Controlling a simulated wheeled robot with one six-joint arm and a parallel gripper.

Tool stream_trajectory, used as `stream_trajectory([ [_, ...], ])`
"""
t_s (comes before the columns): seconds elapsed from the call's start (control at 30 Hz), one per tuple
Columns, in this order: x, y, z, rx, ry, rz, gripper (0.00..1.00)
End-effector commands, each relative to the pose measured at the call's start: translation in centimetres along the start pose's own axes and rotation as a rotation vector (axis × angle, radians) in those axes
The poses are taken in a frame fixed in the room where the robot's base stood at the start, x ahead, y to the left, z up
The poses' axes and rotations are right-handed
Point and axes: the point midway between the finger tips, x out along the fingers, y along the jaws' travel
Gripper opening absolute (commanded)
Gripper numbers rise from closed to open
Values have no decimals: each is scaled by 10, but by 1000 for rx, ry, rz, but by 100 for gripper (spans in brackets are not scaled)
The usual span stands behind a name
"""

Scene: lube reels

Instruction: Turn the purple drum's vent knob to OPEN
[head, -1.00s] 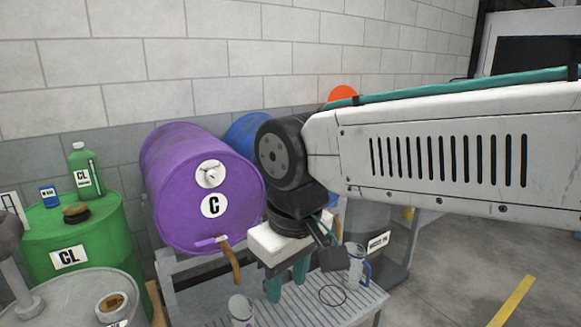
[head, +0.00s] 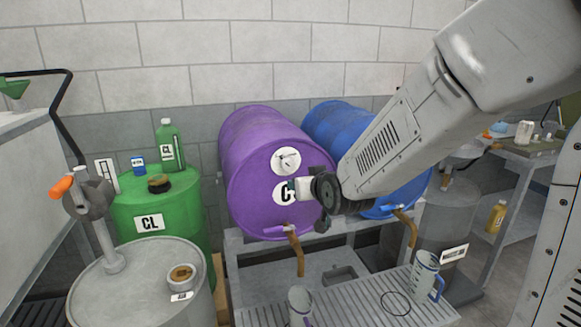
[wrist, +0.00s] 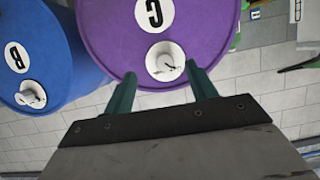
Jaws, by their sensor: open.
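The purple drum (head: 250,190) lies on its side on a rack, with a C label (head: 284,194) on its front. Its vent knob (head: 287,160) sits on a white round plate above that label. My gripper (head: 292,187) is in front of the drum face, just below the knob, partly covering the C label. In the wrist view, which is upside down, the drum (wrist: 110,35) fills the top middle. The knob (wrist: 165,64) shows between the two green fingers of my open, empty gripper (wrist: 160,70). Contact with the knob cannot be told.
A blue drum (head: 340,125) labelled B in the wrist view lies beside the purple one. A purple tap (head: 280,230) juts out below. A green drum (head: 155,208) stands at left. Jugs (head: 426,275) stand on the grating (head: 350,302) in front.

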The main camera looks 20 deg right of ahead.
Motion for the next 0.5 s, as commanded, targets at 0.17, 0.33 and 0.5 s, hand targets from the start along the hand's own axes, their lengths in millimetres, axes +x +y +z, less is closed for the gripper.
stream_trajectory([
  [0.17,39,-3,-6,-5,229,13,57],
  [0.33,50,-3,-10,-9,350,21,57],
  [0.5,62,-3,-16,-10,381,24,57],
])
